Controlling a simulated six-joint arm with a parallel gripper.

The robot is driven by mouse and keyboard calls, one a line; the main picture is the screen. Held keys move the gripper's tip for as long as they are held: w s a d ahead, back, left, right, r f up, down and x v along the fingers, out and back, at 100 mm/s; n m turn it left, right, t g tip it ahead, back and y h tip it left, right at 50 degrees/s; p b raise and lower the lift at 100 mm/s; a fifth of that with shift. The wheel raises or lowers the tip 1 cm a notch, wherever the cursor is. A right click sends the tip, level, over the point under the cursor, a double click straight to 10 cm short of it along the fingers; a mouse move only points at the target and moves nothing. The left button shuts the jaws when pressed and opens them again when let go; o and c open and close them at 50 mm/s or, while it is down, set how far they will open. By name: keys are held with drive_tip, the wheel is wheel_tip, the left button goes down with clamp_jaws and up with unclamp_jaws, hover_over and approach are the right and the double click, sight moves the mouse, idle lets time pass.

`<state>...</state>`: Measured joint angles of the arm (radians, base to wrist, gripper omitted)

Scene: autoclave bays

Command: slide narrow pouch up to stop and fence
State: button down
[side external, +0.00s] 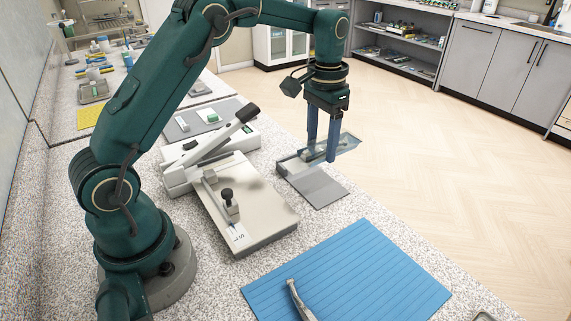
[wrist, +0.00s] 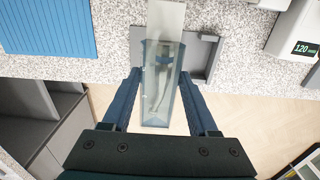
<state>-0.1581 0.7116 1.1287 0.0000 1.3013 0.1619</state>
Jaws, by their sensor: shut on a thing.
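The narrow pouch (wrist: 160,92) is clear and bluish, with a slim instrument inside. My gripper (wrist: 161,74) is shut on it, with one finger along each long side. In the side external view my gripper (side external: 321,160) holds the pouch (side external: 347,144) roughly level near the counter's edge, over or beside a grey tray. A pale strip (wrist: 165,18) extends beyond the pouch's far end. The sealer (side external: 182,168) has a raised lever and a flat metal plate (side external: 262,222). A block with a black knob (side external: 228,197) stands on the plate, beside a low rail (side external: 209,190).
The grey tray (side external: 318,190) lies at the counter's edge; its raised rim also shows in the wrist view (wrist: 209,39). A blue ribbed mat (side external: 345,275) carries a metal instrument (side external: 300,300). A grey mat (side external: 207,117) with small items lies behind the sealer. Floor lies beyond the counter.

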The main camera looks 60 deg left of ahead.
drive_tip(key=m, duration=0.9)
drive_tip(key=m, duration=0.4)
drive_tip(key=shift+m, duration=0.3)
drive_tip(key=m, duration=0.4)
drive_tip(key=shift+s+a, duration=0.7)
drive_tip(key=shift+s, duration=1.55)
drive_tip(key=shift+s+a, duration=0.7)
drive_tip(key=shift+s, duration=1.55)
drive_tip(key=shift+s+a, duration=0.7)
drive_tip(key=shift+s, duration=1.55)
